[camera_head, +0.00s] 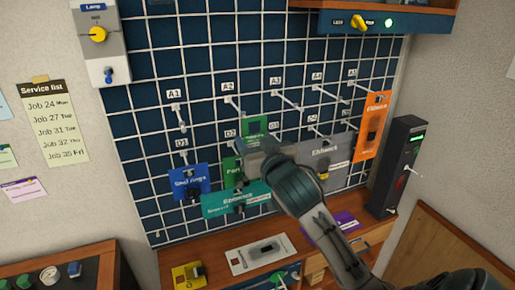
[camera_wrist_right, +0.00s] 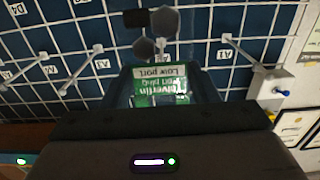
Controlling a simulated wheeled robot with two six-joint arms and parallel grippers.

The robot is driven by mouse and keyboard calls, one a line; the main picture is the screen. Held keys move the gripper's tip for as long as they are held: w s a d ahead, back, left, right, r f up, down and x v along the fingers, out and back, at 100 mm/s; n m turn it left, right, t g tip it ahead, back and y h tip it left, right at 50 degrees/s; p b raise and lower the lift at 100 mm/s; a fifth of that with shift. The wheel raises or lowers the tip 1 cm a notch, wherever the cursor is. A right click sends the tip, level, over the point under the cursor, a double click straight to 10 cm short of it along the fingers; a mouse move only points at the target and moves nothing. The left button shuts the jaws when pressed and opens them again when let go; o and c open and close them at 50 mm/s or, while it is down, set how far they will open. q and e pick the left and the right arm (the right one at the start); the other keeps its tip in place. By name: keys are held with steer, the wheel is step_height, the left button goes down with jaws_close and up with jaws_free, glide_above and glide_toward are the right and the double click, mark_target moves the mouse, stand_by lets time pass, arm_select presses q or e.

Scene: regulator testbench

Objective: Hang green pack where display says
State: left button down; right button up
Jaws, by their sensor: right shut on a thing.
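My right gripper (camera_head: 258,142) is shut on a green pack (camera_head: 252,128) and holds it in front of the pegboard, right of the A2 label and below A3. The right wrist view shows the green pack (camera_wrist_right: 160,85) with its printed label upside down; I read "Low port" on it. The A1 hook (camera_head: 180,118), A2 hook (camera_head: 234,103) and A3 hook (camera_head: 287,100) look empty. A black device with a small green display (camera_head: 417,137) stands at the right; its text is too small to read. The left gripper is out of view.
Below hang a blue pack (camera_head: 189,182), another green pack (camera_head: 231,171), a teal pack (camera_head: 236,198) and a grey pack (camera_head: 325,157). An orange pack (camera_head: 373,125) hangs at the right. The wooden bench (camera_head: 213,257) holds a yellow device and a white panel.

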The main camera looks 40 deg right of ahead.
steer(key=shift+f+b+x, duration=0.15)
steer(key=shift+b+x, duration=0.05)
steer(key=shift+x, duration=0.95)
steer(key=shift+f+b+x, duration=0.15)
steer(key=shift+x, duration=0.95)
steer(key=shift+f+b+x, duration=0.2)
steer(key=shift+x, duration=0.95)
steer(key=o, duration=1.1)
steer(key=shift+o, duration=0.2)
steer(key=p+v, duration=0.9)
steer(key=v, duration=0.2)
